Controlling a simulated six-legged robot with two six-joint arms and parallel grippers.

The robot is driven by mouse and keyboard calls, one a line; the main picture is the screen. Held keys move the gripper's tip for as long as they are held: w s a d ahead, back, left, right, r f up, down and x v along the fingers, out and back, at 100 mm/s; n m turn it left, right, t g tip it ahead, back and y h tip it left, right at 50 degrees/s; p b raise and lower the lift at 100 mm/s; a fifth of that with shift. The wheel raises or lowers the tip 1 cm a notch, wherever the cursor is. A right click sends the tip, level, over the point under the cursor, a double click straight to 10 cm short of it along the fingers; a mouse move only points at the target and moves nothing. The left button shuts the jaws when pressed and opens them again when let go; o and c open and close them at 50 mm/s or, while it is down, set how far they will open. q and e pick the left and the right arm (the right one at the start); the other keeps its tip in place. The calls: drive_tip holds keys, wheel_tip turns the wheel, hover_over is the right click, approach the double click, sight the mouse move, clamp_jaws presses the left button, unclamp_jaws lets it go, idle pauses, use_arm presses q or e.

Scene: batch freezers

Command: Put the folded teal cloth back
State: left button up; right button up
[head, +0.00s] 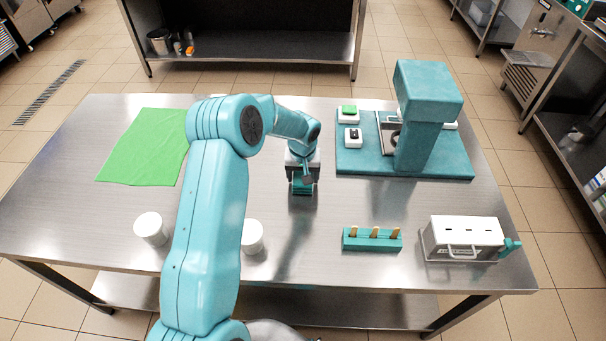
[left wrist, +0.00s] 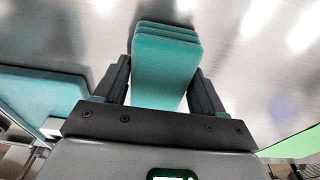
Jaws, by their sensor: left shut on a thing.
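The folded teal cloth (left wrist: 166,62) is a stack of several layers between the two dark fingers of my left gripper (left wrist: 160,78) in the left wrist view. The fingers are shut on its sides and its layered end sticks out past them. In the head view my left gripper (head: 303,180) points down over the middle of the steel table (head: 330,255), with a small teal bit of the cloth (head: 302,189) below it. I cannot tell whether the cloth touches the table. My right gripper is in neither view.
A green cloth (head: 145,146) lies flat at the left. White canisters (head: 151,229) (head: 252,236) stand near the front. A teal machine (head: 428,95) on a teal base (head: 440,165) stands back right. A teal stick holder (head: 372,244) and a white box (head: 463,233) stand front right.

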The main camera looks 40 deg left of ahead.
use_arm(q)
drive_tip(key=shift+f, duration=0.2)
drive_tip(key=o, duration=1.1)
drive_tip(key=shift+a, duration=0.1)
drive_tip(key=shift+r, duration=0.15)
drive_tip(key=shift+r+p, duration=0.25)
drive_tip(key=shift+p, duration=0.05)
drive_tip(key=shift+r+b, duration=0.3)
drive_tip(key=shift+r, duration=0.1)
drive_tip(key=r, duration=0.7)
drive_tip(key=s+d+r+b, duration=0.1)
drive_tip(key=r, duration=0.2)
drive_tip(key=shift+r, duration=0.4)
